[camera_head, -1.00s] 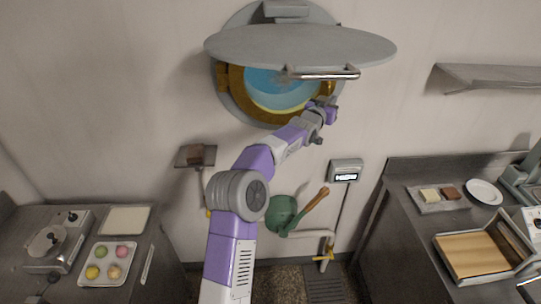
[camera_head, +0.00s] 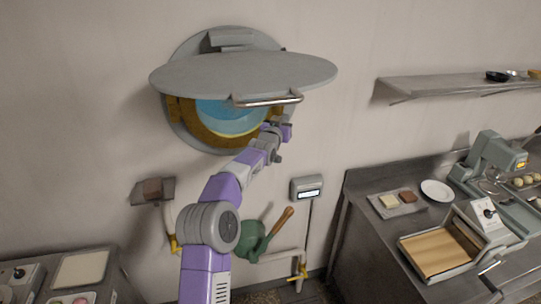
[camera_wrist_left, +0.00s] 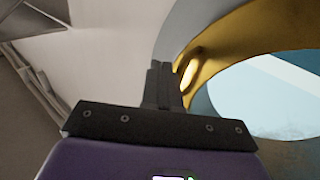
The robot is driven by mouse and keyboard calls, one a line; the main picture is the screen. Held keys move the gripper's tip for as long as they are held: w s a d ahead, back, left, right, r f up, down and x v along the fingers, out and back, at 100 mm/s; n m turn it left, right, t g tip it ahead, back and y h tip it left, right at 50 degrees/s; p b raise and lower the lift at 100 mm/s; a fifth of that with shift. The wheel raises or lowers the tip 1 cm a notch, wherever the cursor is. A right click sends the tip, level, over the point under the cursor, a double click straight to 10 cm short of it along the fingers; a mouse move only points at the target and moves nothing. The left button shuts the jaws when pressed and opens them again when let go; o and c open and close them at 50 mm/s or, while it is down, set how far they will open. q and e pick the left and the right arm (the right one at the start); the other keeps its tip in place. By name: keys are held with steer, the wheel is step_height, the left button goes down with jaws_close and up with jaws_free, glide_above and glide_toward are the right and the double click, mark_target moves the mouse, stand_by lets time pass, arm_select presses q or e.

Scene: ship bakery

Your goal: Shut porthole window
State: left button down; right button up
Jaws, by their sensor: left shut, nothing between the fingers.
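The porthole window is on the back wall. Its grey round cover (camera_head: 240,74) is hinged at the top and stands swung out, open, with a metal handle (camera_head: 268,101) on its lower edge. The brass ring (camera_head: 200,135) and blue glass (camera_head: 232,116) show below the cover. My left gripper (camera_head: 284,121) is just below and right of the handle, in front of the ring's right side, apart from the handle. In the left wrist view the gripper (camera_wrist_left: 161,75) is shut and empty, with the brass ring (camera_wrist_left: 215,65) to its right. My right gripper is not in view.
A small display box (camera_head: 306,188) and a green pan-like object (camera_head: 252,236) are on the wall below. A shelf (camera_head: 450,88) is at the right. Counters stand at both lower sides, the right one holding a wooden-bottomed tray (camera_head: 440,252) and a mixer (camera_head: 490,160).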

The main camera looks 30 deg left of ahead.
arm_select(q)
steer(key=s+d+b, duration=0.7)
steer(key=d+b, duration=0.1)
steer(key=d, duration=0.4)
steer(key=shift+f, duration=0.15)
stand_by(0.3)
